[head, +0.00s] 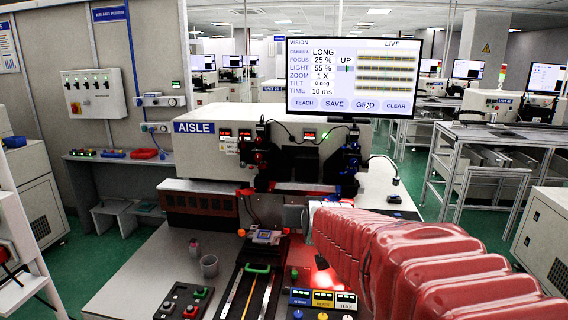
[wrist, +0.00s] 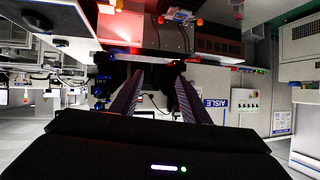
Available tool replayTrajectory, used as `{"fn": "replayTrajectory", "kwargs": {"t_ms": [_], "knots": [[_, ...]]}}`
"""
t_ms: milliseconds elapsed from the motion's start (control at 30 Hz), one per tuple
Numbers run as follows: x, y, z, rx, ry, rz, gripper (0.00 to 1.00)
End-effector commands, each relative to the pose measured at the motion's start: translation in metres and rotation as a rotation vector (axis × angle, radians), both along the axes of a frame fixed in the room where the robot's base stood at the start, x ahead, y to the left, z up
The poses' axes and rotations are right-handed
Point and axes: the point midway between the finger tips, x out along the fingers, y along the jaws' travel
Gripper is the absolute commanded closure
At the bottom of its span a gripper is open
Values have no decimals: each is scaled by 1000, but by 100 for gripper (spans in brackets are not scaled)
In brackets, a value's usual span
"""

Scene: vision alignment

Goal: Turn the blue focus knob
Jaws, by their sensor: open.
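The right camera unit on the machine carries blue knobs (head: 351,162); I cannot tell which is the focus knob. Blue parts (wrist: 101,82) also show in the inverted wrist view, left of my fingers. My gripper (wrist: 159,77) is open, its two dark fingers apart with nothing visible between them. The fingers point toward the machine, and the blue parts lie outside the gap. The monitor (head: 353,76) reads LONG, focus 25 %, light 55 %, and UP.
A left camera unit with red knobs (head: 262,158) stands beside the blue one. Below are a small fixture (head: 265,237), a grey cup (head: 209,266) and button boxes (head: 184,302). Red light falls on the bench near my arm.

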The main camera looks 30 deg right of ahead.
Motion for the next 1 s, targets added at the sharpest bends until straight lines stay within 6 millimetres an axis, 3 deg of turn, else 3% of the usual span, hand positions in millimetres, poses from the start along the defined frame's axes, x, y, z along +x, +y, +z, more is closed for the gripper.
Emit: {"fn": "replayTrajectory", "kwargs": {"t_ms": [33,300,500,600,733,1000], "knots": [[10,-21,0,-6,-27,-34,58],[54,-119,13,-56,-236,-147,58],[66,-191,15,-106,-375,-224,58],[67,-214,16,-125,-424,-247,58],[67,-228,17,-137,-456,-261,58],[68,-228,18,-139,-461,-260,58]]}}
